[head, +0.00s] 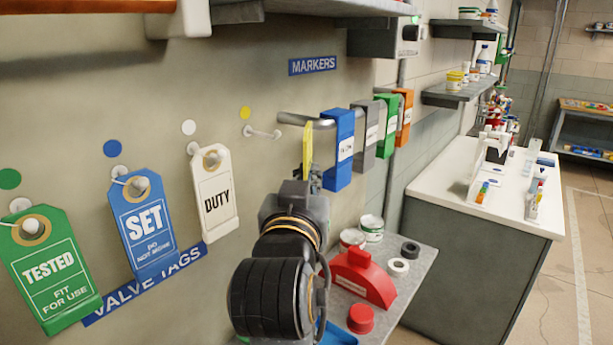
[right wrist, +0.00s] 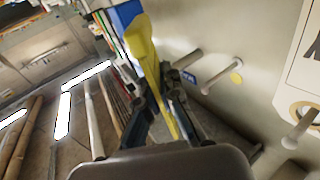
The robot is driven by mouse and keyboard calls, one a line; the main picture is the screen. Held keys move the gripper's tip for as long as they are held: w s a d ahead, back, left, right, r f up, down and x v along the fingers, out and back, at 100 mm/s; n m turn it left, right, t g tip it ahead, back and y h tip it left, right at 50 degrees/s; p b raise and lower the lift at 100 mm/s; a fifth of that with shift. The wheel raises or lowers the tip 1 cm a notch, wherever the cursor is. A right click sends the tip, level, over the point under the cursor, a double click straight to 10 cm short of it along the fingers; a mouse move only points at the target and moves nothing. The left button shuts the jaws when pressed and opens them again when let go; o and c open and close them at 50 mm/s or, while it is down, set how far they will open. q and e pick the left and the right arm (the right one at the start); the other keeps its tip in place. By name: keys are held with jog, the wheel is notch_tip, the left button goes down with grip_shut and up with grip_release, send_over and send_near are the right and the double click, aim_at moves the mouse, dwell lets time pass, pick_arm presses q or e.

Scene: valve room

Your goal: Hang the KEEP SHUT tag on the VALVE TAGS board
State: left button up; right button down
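A yellow tag (head: 307,145) shows nearly edge-on in the head view, and no lettering on it can be read. My right gripper (head: 305,186) is shut on its lower part. The tag rises between the fingers in the right wrist view (right wrist: 143,50). The VALVE TAGS board (head: 150,285) carries a green TESTED tag (head: 50,268), a blue SET tag (head: 143,225) and a white DUTY tag (head: 215,195) on pegs. A bare peg (head: 262,133) with a yellow dot (head: 245,113) is right of DUTY; it also shows in the right wrist view (right wrist: 222,76). My left gripper is out of view.
A rail (head: 292,118) under the MARKERS sign (head: 312,65) holds blue (head: 338,150), grey, green and orange markers, close beside the tag. I cannot tell whether the tag touches the rail. Below is a small shelf (head: 415,270) with a red block (head: 360,280) and pots.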

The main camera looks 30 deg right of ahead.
jog(key=shift+w+a, duration=0.15)
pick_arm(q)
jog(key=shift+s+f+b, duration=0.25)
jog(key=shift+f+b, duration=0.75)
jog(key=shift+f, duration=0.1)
pick_arm(e)
jog(key=shift+w+a+f, duration=0.3)
jog(key=shift+w+a, duration=0.1)
jog(key=shift+w, duration=0.9)
jog(key=shift+w+a+f, duration=0.25)
jog(key=shift+w+a, duration=0.15)
jog(key=shift+w, duration=0.85)
jog(key=shift+w+a+f, duration=0.3)
jog(key=shift+w+a, duration=0.1)
jog(key=shift+w, duration=0.9)
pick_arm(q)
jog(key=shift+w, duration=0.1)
pick_arm(e)
jog(key=c, duration=1.4)
grip_release()
jog(key=shift+c, duration=0.2)
